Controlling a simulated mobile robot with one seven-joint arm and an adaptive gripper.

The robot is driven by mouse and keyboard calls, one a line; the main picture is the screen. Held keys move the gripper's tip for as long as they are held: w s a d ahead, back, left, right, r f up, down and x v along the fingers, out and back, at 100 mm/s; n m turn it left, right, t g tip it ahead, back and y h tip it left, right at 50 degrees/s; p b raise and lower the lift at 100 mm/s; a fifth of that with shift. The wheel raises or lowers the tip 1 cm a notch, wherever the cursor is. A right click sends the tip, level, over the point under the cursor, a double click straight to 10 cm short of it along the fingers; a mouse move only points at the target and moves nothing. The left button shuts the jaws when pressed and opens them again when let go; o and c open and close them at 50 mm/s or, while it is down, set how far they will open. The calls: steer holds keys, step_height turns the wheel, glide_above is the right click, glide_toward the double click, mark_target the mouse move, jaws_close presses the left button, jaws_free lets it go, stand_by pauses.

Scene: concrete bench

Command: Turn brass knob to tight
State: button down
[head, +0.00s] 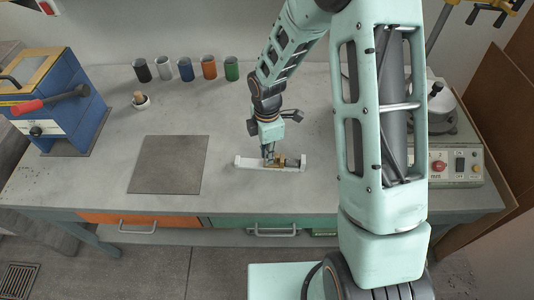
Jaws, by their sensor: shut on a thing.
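The brass knob (281,160) is on a small brass fitting mounted on a pale, low bar-shaped fixture (247,163) near the front middle of the bench. My gripper (269,160) points down at the fixture and is shut on the brass knob, as far as this small view shows. The fingers partly hide the knob, and I cannot read its angle or any tight mark.
A dark square plate (169,164) lies left of the fixture. Several coloured cups (185,69) stand along the back. A blue machine with a red-handled lever (62,98) is at left; a control box (455,165) is at right. Bare bench surrounds the fixture.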

steer(key=m+b, duration=0.3)
steer(key=m, duration=0.3)
steer(key=shift+f, duration=0.1)
steer(key=m+b, duration=0.2)
steer(key=m, duration=0.3)
steer(key=shift+m, duration=0.3)
stand_by(0.4)
steer(key=c, duration=1.9)
jaws_free()
steer(key=shift+c, duration=0.2)
step_height(320, 180, up, 12)
